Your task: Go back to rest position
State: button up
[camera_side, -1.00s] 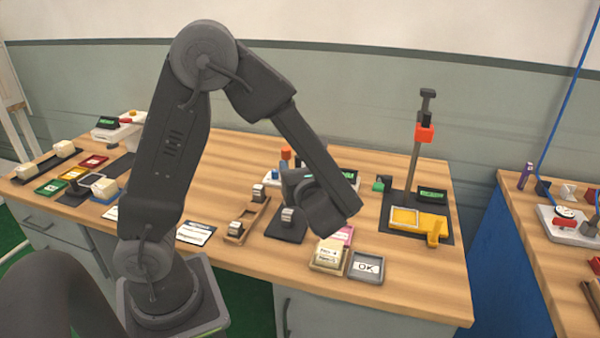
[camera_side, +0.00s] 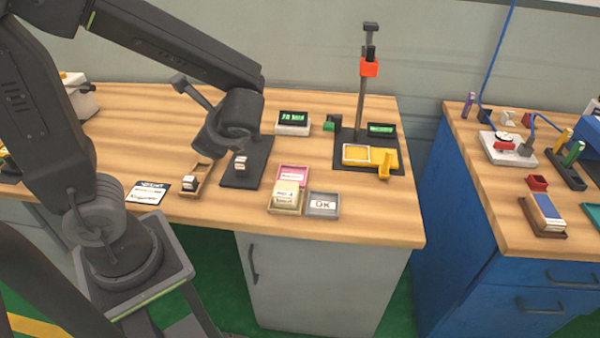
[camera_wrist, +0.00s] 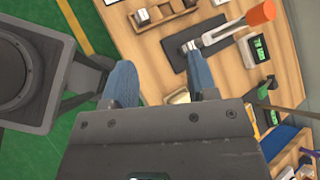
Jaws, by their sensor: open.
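My gripper (camera_side: 225,140) hangs over the left part of a dark pad (camera_side: 238,178) on the wooden bench. Its fingers are hard to see there. In the wrist view my gripper (camera_wrist: 160,78) shows two blue fingers spread wide, with nothing held between them. A small white-topped block (camera_side: 240,162) stands on the dark pad, below and apart from the gripper. The pad also shows in the wrist view (camera_wrist: 172,50), partly behind the right finger.
A wooden tray (camera_side: 200,180) with a small block sits left of the pad. A grey OK tray (camera_side: 323,205) and a cream tray (camera_side: 285,197) stand at the front. A post with a red clamp (camera_side: 369,68) rises behind a yellow fixture (camera_side: 357,155). A blue bench (camera_side: 455,200) is at right.

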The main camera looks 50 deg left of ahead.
jog(key=s+d+r+n+t+h, duration=0.2)
jog(key=d+r+n+t+h, duration=0.4)
jog(key=d+n+h, duration=0.4)
jog(key=shift+s+d+r+n, duration=0.15)
jog(key=shift+s+r+n, duration=0.05)
jog(key=shift+n, duration=0.3)
